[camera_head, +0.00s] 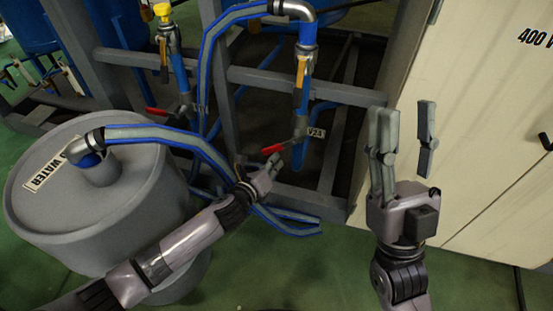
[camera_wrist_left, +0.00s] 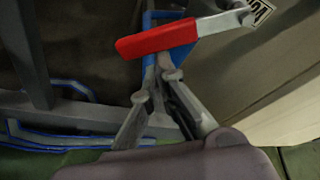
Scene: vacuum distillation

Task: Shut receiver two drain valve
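A drain valve with a red lever handle (camera_head: 273,148) sits low on the right-hand blue pipe (camera_head: 301,150). In the left wrist view the red handle (camera_wrist_left: 157,39) spans the upper middle, tilted slightly up to the right, joined to a grey metal stem. My left gripper (camera_head: 276,164) is just below this handle. In the wrist view its fingertips (camera_wrist_left: 156,86) are close together, just under the handle, with nothing clearly held; whether they touch it I cannot tell. My right gripper (camera_head: 405,135) is open and empty in front of the cream cabinet.
Another red lever (camera_head: 160,113) is on the left pipe. A grey water drum (camera_head: 90,220) with a blue-grey hose stands at left, close to my left arm. Grey frame bars (camera_head: 305,85) run behind the pipes. The cream cabinet (camera_head: 485,110) is at right. Green floor is clear in front.

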